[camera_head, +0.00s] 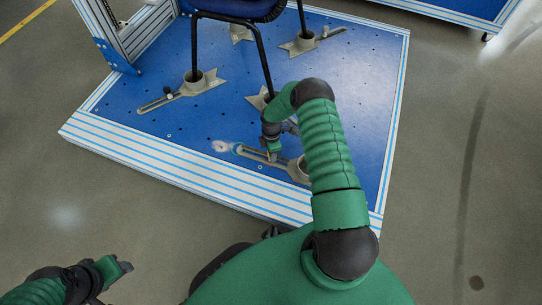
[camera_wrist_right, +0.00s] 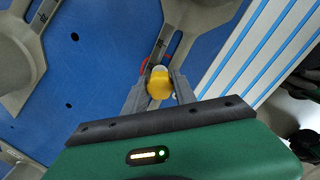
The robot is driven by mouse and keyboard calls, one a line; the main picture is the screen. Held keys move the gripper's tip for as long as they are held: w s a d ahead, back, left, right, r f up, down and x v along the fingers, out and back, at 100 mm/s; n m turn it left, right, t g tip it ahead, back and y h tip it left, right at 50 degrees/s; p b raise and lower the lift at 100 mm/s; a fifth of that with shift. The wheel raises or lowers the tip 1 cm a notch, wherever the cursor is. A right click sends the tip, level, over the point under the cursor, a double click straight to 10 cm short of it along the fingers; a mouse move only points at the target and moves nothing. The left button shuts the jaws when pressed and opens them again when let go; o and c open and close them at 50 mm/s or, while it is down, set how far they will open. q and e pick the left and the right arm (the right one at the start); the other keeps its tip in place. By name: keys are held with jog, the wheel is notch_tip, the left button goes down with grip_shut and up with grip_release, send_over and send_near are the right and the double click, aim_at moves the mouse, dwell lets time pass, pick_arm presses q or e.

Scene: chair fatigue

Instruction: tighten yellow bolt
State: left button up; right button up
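The yellow bolt (camera_wrist_right: 160,85) shows in the right wrist view, with a pale end, on a grey slotted clamp arm (camera_wrist_right: 176,32). My right gripper (camera_wrist_right: 159,80) has one finger on each side of it, very close; I cannot tell whether both fingers press on it. In the head view my right gripper (camera_head: 273,152) is low over the front clamp, beside its slotted arm (camera_head: 258,156), and covers most of the bolt. My left gripper (camera_head: 124,267) is at the lower left, away from the platform; its finger opening is too small to make out.
The blue platform (camera_head: 345,75) has a white and blue striped edge (camera_head: 180,163). A dark-framed chair (camera_head: 228,10) stands on it, its legs in grey clamps such as the left one (camera_head: 193,84). A blue and white frame post (camera_head: 107,35) rises at the left. Bare floor lies around.

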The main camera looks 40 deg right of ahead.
grip_shut()
jog(key=shift+r+m, duration=0.1)
jog(key=shift+m, duration=0.8)
jog(key=shift+m+p, duration=0.3)
jog(key=shift+m, duration=0.9)
jog(key=o, duration=0.7)
grip_release()
